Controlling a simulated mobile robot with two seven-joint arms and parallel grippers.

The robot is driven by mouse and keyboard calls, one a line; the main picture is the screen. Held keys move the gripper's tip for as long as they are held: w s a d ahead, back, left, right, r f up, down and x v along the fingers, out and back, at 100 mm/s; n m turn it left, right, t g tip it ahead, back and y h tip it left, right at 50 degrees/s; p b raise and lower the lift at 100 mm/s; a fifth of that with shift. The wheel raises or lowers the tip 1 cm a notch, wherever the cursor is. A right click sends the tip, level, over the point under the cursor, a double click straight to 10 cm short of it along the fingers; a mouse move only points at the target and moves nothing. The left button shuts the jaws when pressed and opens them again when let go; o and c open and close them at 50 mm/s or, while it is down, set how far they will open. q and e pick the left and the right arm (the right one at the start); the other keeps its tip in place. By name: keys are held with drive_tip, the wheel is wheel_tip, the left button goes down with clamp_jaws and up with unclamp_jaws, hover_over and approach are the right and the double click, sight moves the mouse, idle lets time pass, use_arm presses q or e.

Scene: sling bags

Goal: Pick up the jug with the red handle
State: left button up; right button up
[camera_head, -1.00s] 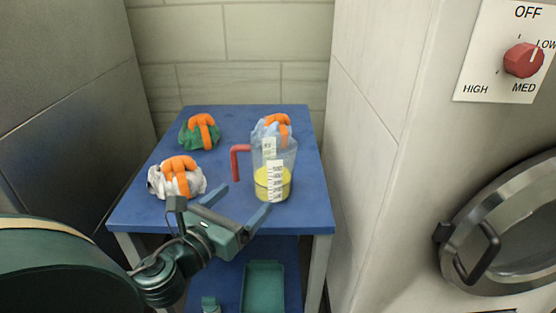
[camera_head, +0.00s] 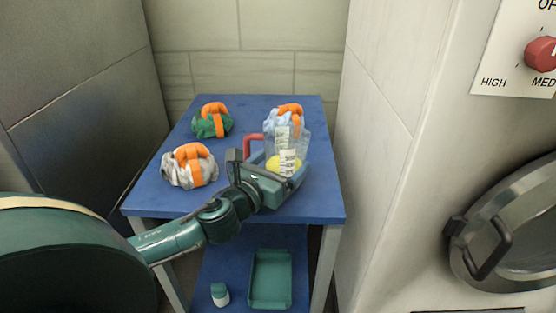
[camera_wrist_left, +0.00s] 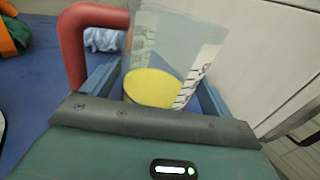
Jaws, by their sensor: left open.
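The clear jug (camera_head: 303,146) with a red handle (camera_head: 252,142) stands upright on the blue table (camera_head: 320,208), with yellow contents at its bottom and a white scale on its side. My left gripper (camera_head: 278,165) is open at the jug, its body hiding the jug's lower front. In the left wrist view, the gripper's fingers (camera_wrist_left: 158,88) are on both sides of the jug (camera_wrist_left: 172,50). The red handle (camera_wrist_left: 78,40) is to the left, outside the fingers. I cannot tell whether the fingers touch the jug. My right gripper is not in view.
White (camera_head: 177,172), green (camera_head: 204,126) and light blue (camera_head: 272,120) bundles with orange straps lie on the table. The light blue one is just behind the jug. A green tray (camera_head: 270,282) and a small bottle (camera_head: 220,294) are on the lower shelf. Walls stand close on both sides.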

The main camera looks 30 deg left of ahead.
use_arm(q)
drive_tip(key=shift+w, duration=1.35)
drive_tip(key=shift+r, duration=0.1)
drive_tip(key=c, duration=1)
